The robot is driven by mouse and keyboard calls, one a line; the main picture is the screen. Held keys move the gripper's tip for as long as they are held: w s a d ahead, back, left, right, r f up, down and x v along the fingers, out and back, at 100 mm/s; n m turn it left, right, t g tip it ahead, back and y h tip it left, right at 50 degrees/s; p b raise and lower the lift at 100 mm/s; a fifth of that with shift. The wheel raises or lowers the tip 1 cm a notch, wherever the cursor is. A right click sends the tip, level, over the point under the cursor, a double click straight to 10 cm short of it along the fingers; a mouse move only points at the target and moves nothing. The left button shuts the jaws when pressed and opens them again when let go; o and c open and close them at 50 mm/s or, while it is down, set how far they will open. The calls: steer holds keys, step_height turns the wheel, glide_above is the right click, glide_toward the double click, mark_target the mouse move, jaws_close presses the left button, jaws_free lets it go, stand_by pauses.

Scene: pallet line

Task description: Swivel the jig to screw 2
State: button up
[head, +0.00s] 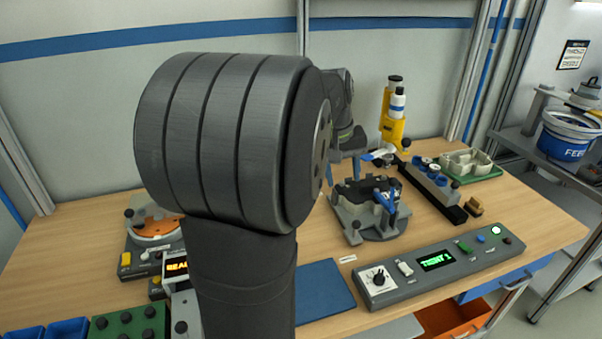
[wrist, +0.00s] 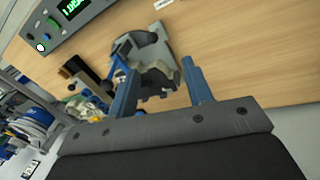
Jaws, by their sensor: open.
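The jig (head: 368,222) is a grey fixture on the bench, right of centre in the head view, with a dark part (head: 362,190) on top and a blue clamp or handle (head: 389,200) at its right side. The jig also shows in the wrist view (wrist: 158,56), beyond and between my fingers. My gripper (wrist: 160,66) has its two blue fingers spread, with nothing between them. In the head view my gripper (head: 347,168) is just behind and above the jig, partly hidden by my arm. I cannot make out the screw numbers.
A control panel (head: 440,264) is in front, beside a blue mat (head: 322,292). An orange-topped fixture (head: 155,228) stands at left.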

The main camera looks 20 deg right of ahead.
steer(key=w+d+f, duration=0.1)
steer(key=w+d, duration=0.1)
steer(key=d, duration=0.1)
glide_toward(356, 221)
steer(key=shift+g, duration=0.3)
steer(key=f, duration=0.3)
steer(key=d+f, duration=0.1)
steer(key=f, duration=0.5)
steer(key=shift+w+d+f, duration=0.1)
steer(key=shift+d, duration=0.3)
jaws_close()
